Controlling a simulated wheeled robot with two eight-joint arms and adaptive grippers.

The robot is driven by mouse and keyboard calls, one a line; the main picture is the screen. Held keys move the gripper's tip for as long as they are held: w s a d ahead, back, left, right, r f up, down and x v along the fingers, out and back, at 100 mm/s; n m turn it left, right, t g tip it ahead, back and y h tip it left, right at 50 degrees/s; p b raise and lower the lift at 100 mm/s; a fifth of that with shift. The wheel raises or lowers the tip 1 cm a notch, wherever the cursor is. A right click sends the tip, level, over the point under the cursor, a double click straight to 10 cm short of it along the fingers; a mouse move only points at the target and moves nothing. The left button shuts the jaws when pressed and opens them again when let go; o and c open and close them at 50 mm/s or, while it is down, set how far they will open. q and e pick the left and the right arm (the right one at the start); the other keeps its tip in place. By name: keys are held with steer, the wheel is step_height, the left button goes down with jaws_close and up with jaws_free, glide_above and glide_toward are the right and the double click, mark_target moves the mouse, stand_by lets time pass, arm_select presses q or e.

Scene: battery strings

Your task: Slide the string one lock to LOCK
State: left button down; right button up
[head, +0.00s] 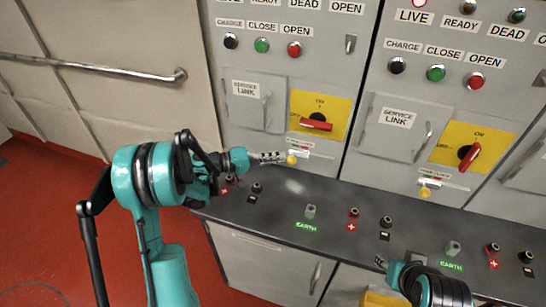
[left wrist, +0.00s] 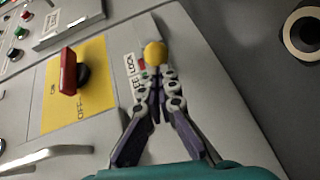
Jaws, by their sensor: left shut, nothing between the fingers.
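The string one lock has a yellow knob (head: 291,160) under the left panel's yellow switch plate. In the left wrist view the knob (left wrist: 155,53) stands just past my fingertips, beside the printed word LOCK (left wrist: 129,64). Small red and green marks show next to it. The slot is partly hidden, so I cannot tell exactly where the knob sits along it. My left gripper (head: 284,158) is shut and empty, its tips (left wrist: 160,77) at the knob; touching or slightly apart is unclear. My right gripper (head: 381,262) is low at the right, away from the lock.
The left red rotary handle (head: 316,124) lies level toward OFF above the lock. A dark ledge (head: 285,205) below carries terminals and an EARTH post (head: 310,211). The right panel has its own yellow knob (head: 425,192) and a tilted red handle (head: 469,157).

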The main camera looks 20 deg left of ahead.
mark_target(288, 160)
arm_select(q)
steer(key=d, duration=0.3)
steer(key=shift+d, duration=0.35)
steer(key=shift+a, duration=0.1)
arm_select(e)
steer(key=shift+f, duration=0.2)
steer(key=shift+a, duration=0.1)
